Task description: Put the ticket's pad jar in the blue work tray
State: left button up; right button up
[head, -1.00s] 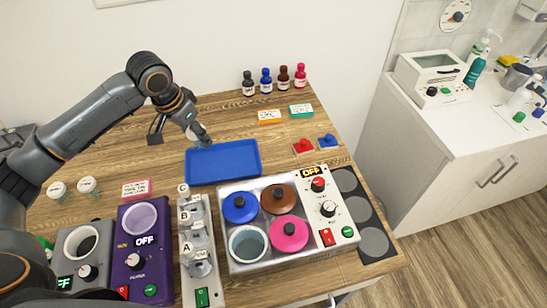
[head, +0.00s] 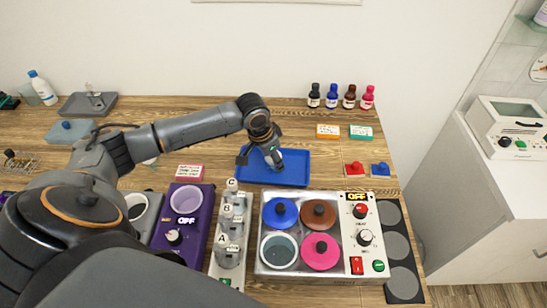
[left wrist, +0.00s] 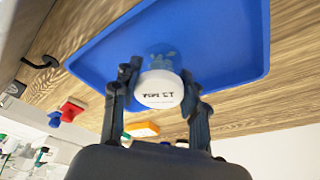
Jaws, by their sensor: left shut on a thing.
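My left gripper (head: 270,158) is over the blue work tray (head: 298,176) in the head view. In the left wrist view my left gripper (left wrist: 159,77) is shut on a small jar (left wrist: 160,94) with a white lid and dark lettering too blurred to read fully. The jar is seen against the blue tray (left wrist: 225,35); I cannot tell whether it touches the tray floor. The pink-edged ticket (head: 190,170) lies on the table left of the tray, its text too small to read. My right gripper is not in view.
In front of the tray stand a purple device (head: 184,205), a row of lettered holders (head: 230,236) and a heater box (head: 320,268) with coloured lids. Bottles (head: 350,97) stand behind right. Red (head: 353,168) and blue (head: 380,169) pieces lie right of the tray.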

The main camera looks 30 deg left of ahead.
pick_arm(q)
jog(key=shift+f, duration=0.15)
jog(key=o, duration=1.1)
jog(key=shift+o, duration=0.2)
jog(key=b+v, duration=0.1)
jog(key=v, duration=1.1)
